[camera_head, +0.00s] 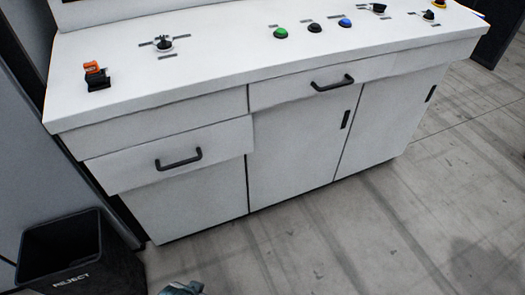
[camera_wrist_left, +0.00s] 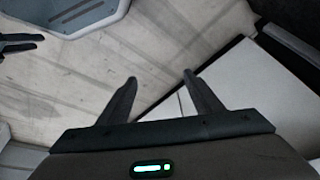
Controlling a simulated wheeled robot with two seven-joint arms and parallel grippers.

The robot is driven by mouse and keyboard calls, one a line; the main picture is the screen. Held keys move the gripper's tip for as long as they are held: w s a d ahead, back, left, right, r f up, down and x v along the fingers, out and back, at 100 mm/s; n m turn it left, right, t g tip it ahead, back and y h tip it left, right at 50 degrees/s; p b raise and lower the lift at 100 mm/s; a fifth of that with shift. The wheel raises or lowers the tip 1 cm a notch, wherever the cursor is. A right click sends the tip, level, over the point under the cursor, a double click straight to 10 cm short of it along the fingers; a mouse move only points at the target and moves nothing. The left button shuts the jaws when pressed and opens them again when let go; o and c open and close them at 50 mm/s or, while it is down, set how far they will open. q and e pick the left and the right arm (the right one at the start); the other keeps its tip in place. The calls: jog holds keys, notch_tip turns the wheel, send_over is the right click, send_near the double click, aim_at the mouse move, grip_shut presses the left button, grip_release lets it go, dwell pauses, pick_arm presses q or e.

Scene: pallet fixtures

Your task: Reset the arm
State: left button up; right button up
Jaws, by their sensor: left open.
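My left gripper (camera_wrist_left: 158,82) shows in the left wrist view with its two dark fingers spread apart and nothing between them. It points over the grey floor, near a white cabinet surface at the right. A dark two-pronged shape at the left edge of that view looks like my right gripper (camera_wrist_left: 20,43); its jaw opening is not clear. In the head view neither gripper can be made out. Only a small teal and grey part shows at the bottom edge, and I cannot tell what it is.
A white workbench (camera_head: 215,75) with drawers and doors carries an orange-and-black switch (camera_head: 96,76), a black knob (camera_head: 163,43) and green (camera_head: 280,33), black (camera_head: 315,27) and blue (camera_head: 345,22) buttons. The lower left drawer (camera_head: 215,145) sticks out slightly. A black REJECT bin (camera_head: 75,255) stands lower left. Floor at right is clear.

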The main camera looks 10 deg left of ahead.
pick_arm(q)
jog(key=s+f, duration=0.4)
jog(key=f, duration=1)
jog(key=s+d+f, duration=0.1)
jog(key=s+f, duration=0.4)
jog(key=f, duration=0.9)
jog(key=shift+f+m+t+h, duration=0.15)
jog(key=shift+m+t+h, duration=0.15)
jog(key=shift+t+h, duration=0.1)
jog(key=shift+d, duration=0.1)
